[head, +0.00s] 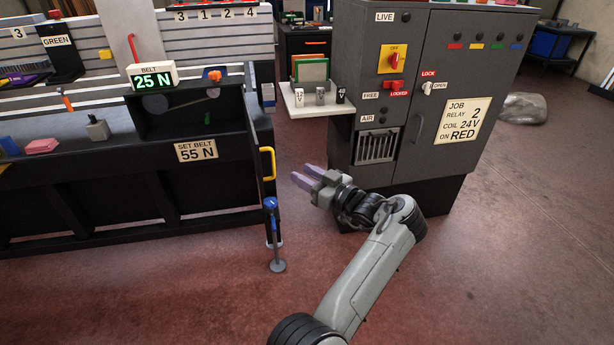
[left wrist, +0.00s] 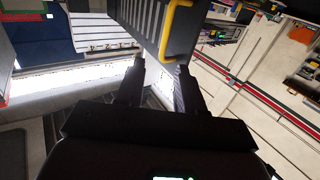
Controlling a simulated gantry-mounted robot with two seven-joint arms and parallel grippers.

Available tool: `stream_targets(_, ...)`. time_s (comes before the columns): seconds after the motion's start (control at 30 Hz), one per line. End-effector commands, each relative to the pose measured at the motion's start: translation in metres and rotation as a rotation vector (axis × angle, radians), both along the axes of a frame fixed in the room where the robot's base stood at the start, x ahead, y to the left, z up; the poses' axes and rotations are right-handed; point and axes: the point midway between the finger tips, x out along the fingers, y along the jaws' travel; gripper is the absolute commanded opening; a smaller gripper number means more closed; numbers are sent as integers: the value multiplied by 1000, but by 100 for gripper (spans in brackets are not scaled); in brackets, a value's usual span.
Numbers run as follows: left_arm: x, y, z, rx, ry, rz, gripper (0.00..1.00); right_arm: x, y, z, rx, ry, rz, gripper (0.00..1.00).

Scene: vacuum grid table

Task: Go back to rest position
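My left gripper (head: 307,176) is in the middle of the head view, in the gap between the black bench and the grey cabinet. Its two purple-grey fingers point left and stand apart with nothing between them. The arm reaches up from the bottom of the picture. In the left wrist view, the two dark fingers of the left gripper (left wrist: 158,75) are apart and empty, and a yellow handle shows beyond them. My right gripper is in neither view.
The grey cabinet (head: 430,60) stands close behind the gripper. A white shelf (head: 318,106) holds small labelled cylinders. The black bench (head: 100,200) has a yellow handle (head: 268,163) and a blue-topped post (head: 272,215) at its right end. The red floor (head: 530,250) at right is clear.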

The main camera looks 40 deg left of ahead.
Motion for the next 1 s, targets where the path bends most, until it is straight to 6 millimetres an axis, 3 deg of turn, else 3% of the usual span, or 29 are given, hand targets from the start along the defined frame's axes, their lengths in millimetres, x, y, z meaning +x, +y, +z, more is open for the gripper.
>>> stream_targets(0.33,-1,0,-5,0,10,-1,37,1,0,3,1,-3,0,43)
stream_targets(0.47,-9,2,-30,2,66,3,37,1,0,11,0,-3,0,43)
stream_targets(0.53,-20,8,-56,8,123,11,37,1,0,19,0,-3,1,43)
stream_targets(0.7,-73,38,-128,60,296,49,37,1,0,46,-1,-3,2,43)
stream_targets(0.8,-113,64,-154,115,359,68,37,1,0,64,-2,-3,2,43)
stream_targets(1.0,-183,115,-186,151,396,0,37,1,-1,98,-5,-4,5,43)
